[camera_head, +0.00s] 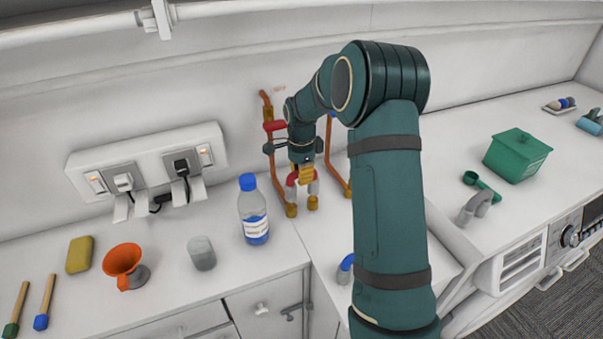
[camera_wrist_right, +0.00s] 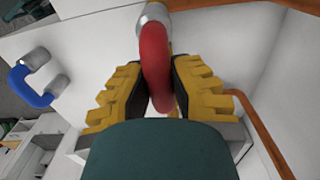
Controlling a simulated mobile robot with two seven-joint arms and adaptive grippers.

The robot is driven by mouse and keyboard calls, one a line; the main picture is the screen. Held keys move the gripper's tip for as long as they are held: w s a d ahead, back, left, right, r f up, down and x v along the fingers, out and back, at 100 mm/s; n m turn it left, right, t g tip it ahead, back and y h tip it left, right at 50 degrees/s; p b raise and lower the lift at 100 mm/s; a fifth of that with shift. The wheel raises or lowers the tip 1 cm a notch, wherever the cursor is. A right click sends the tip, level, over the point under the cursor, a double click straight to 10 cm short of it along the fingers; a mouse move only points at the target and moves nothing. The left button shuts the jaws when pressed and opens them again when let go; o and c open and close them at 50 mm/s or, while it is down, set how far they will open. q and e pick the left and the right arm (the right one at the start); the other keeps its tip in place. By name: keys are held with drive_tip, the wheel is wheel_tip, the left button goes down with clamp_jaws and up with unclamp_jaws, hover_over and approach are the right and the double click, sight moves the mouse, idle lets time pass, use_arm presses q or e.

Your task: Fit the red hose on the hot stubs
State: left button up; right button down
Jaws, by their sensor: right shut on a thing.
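The red hose (camera_head: 291,179) is an arched red tube with grey end cuffs. My right gripper (camera_head: 302,172) is shut on it from above. In the right wrist view the red hose (camera_wrist_right: 155,65) lies between the yellow fingers, with one grey cuff (camera_wrist_right: 154,22) beyond them. Two brass-coloured stubs, a left one (camera_head: 291,210) and a right one (camera_head: 312,202), stand on the counter directly below the cuffs. The cuffs look in line with the stubs and close to or touching them; I cannot tell whether they are seated. My left gripper is out of view.
Copper pipes (camera_head: 337,155) and a red valve handle (camera_head: 275,126) stand close around my right gripper. A blue hose (camera_head: 345,263) lies nearer the front. A blue-capped bottle (camera_head: 253,212) stands to the left, and a green box (camera_head: 516,155) to the right.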

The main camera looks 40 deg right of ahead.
drive_tip(key=shift+f+b, duration=0.85)
drive_tip(key=shift+f, duration=0.6)
drive_tip(key=c, duration=0.9)
unclamp_jaws()
wheel_tip(320, 180, up, 12)
drive_tip(key=shift+r, duration=0.1)
